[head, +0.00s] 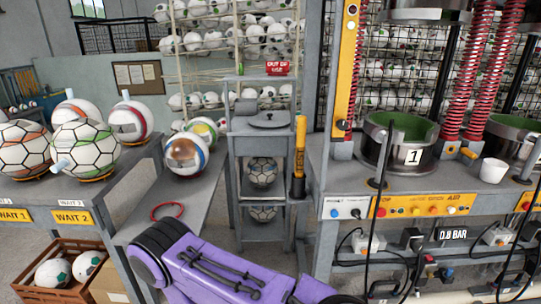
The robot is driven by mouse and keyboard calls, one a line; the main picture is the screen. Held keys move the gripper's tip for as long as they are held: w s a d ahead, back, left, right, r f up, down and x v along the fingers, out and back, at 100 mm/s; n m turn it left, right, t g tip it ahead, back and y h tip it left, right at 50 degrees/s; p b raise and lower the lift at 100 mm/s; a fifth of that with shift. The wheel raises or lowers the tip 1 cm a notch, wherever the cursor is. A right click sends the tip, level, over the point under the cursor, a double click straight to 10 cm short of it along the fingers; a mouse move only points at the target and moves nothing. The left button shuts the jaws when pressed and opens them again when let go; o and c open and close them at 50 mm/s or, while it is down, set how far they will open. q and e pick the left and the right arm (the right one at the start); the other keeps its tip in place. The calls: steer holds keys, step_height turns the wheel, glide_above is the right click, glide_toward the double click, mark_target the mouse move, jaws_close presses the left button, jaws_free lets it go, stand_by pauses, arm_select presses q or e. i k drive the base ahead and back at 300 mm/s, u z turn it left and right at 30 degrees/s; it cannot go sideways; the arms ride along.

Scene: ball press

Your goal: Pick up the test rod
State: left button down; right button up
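A yellow rod (300,146) with vertical dark lettering and a black lower end (298,187) stands upright. It is between the narrow grey stand and the left end of the press bench; I take it to be the test rod. What holds its lower end is not clear. A purple arm link of mine (215,265) crosses the bottom of the head view, below and left of the rod. Neither of my grippers shows in this view, and nothing is seen touching the rod.
The grey stand (232,160) holds balls on its shelves. The press bench (322,208) is at right, with a ring marked 1 (410,165) and a white cup (493,171). The left table (125,224) carries several balls and a red ring (167,211).

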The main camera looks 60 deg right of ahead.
mark_target(302, 120)
steer(key=z, duration=0.2)
steer(key=i, duration=0.85)
steer(key=z, duration=1.3)
steer(key=i, duration=0.75)
steer(key=z, duration=0.8)
